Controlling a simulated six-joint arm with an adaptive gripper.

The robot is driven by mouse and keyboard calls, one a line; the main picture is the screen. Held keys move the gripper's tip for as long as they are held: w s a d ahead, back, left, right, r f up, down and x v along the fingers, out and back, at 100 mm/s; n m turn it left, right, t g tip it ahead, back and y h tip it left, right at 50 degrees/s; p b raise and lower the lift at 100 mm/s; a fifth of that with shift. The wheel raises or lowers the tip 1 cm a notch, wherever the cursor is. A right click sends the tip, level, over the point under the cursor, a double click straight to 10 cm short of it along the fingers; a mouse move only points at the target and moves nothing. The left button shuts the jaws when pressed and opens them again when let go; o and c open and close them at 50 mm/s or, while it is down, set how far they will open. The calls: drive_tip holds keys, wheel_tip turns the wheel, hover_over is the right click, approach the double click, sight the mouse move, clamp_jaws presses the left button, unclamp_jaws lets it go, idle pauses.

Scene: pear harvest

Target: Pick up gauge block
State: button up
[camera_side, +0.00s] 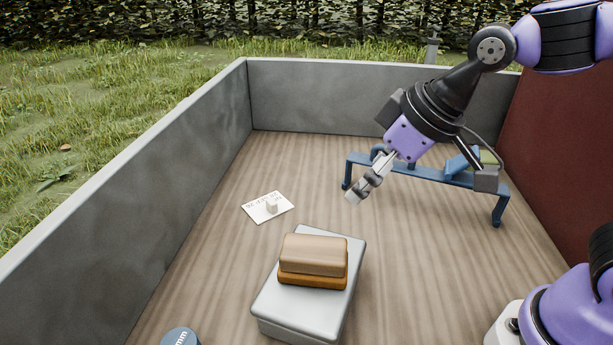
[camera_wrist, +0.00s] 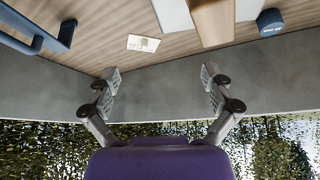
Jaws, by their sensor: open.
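The gauge block appears to be a small pale block (camera_side: 272,206) standing on a white card (camera_side: 256,212) with printed marks. In the wrist view the card (camera_wrist: 134,40) lies on the floor near the grey wall, and the block (camera_wrist: 146,43) is small and faint on it. My gripper (camera_side: 364,187) is open and empty, to the right of the card and above the floor in the side view. The wrist view shows its two fingers (camera_wrist: 159,75) wide apart, with nothing between them.
A grey box (camera_side: 285,317) with a brown block (camera_side: 314,254) on top stands at the front. A blue cylinder (camera_side: 181,337) is at the bottom edge. A blue bench-like stand (camera_side: 430,172) is behind my gripper. Grey walls (camera_side: 180,170) enclose the floor; the floor around the card is clear.

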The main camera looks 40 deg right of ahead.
drive_tip(key=a, duration=0.2)
drive_tip(key=w+a+f+n, duration=0.1)
drive_tip(key=a, duration=0.1)
drive_tip(key=w+a+n+y, duration=0.1)
drive_tip(key=a, duration=0.1)
drive_tip(key=shift+a+f, duration=0.25)
drive_tip(key=shift+a, duration=0.1)
drive_tip(key=a+f+n, duration=0.1)
drive_tip(key=a, duration=0.2)
drive_tip(key=a+f+n+g, duration=0.1)
drive_tip(key=a, duration=0.3)
drive_tip(key=a+f+n+y, duration=0.1)
drive_tip(key=a, duration=0.2)
drive_tip(key=shift+a+f, duration=0.15)
drive_tip(key=shift+f, duration=0.15)
drive_tip(key=n+g+y, duration=0.1)
drive_tip(key=n, duration=0.1)
approach(180, 344)
drive_tip(key=x, duration=0.4)
drive_tip(key=shift+s+f, duration=0.25)
drive_tip(key=shift+f, duration=0.05)
drive_tip(key=shift+w+x, duration=0.15)
drive_tip(key=shift+x, duration=1.4)
drive_tip(key=shift+w+x, duration=0.15)
drive_tip(key=shift+x, duration=1.4)
drive_tip(key=shift+r, duration=0.15)
drive_tip(key=c, duration=1.3)
